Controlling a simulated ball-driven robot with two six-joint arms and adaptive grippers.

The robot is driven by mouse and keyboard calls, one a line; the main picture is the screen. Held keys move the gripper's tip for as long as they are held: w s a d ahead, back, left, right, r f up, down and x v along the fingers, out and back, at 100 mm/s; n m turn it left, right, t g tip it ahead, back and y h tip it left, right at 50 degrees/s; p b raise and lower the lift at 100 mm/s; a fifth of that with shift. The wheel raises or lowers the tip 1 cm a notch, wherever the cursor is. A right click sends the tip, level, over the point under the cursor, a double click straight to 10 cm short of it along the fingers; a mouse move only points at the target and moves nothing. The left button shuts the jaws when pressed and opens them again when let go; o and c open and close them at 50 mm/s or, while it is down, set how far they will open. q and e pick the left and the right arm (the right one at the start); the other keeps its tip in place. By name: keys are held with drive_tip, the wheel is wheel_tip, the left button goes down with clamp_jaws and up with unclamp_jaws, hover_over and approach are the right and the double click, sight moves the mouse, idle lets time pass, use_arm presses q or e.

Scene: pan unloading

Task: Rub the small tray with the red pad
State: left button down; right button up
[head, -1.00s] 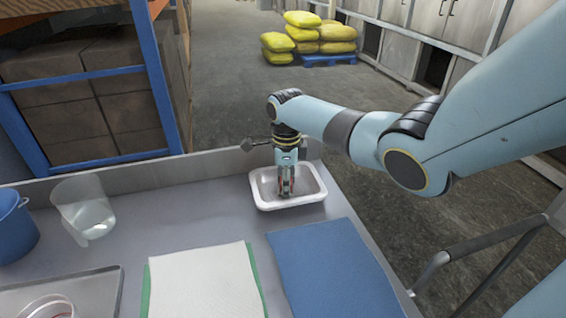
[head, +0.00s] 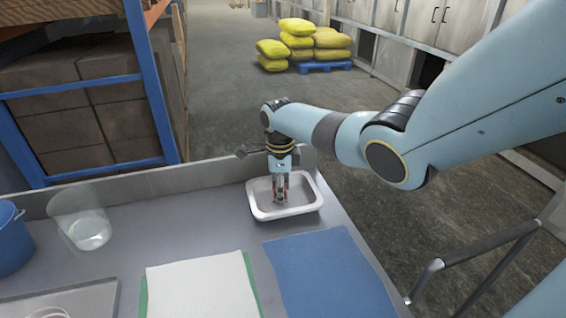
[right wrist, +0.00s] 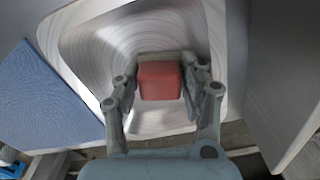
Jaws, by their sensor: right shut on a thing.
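The small tray (head: 303,207) is a shallow white-rimmed metal tray at the back right of the table. In the right wrist view its shiny inside (right wrist: 95,45) shows swirl marks. My right gripper (head: 281,199) reaches down into the tray and is shut on the red pad (right wrist: 160,82). The pad sits between the two fingers, over the tray floor. I cannot tell for sure whether it touches the floor. My left gripper is not in view.
A blue cloth (head: 325,275) and a white cloth (head: 200,287) over a green one lie in front of the tray. A clear beaker (head: 85,220), a blue bucket (head: 12,240) and a larger metal tray (head: 100,298) stand to the left. The table's right edge is close to the small tray.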

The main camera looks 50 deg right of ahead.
drive_tip(key=shift+d, duration=0.1)
drive_tip(key=shift+w+r+p, duration=0.1)
drive_tip(key=shift+r+p, duration=0.15)
drive_tip(key=shift+p, duration=0.1)
wheel_tip(320, 180, up, 4)
drive_tip(key=p, duration=0.3)
drive_tip(key=shift+f+p, duration=0.15)
drive_tip(key=shift+p, duration=0.2)
drive_tip(key=shift+r, duration=0.9)
drive_tip(key=shift+r, duration=1.5)
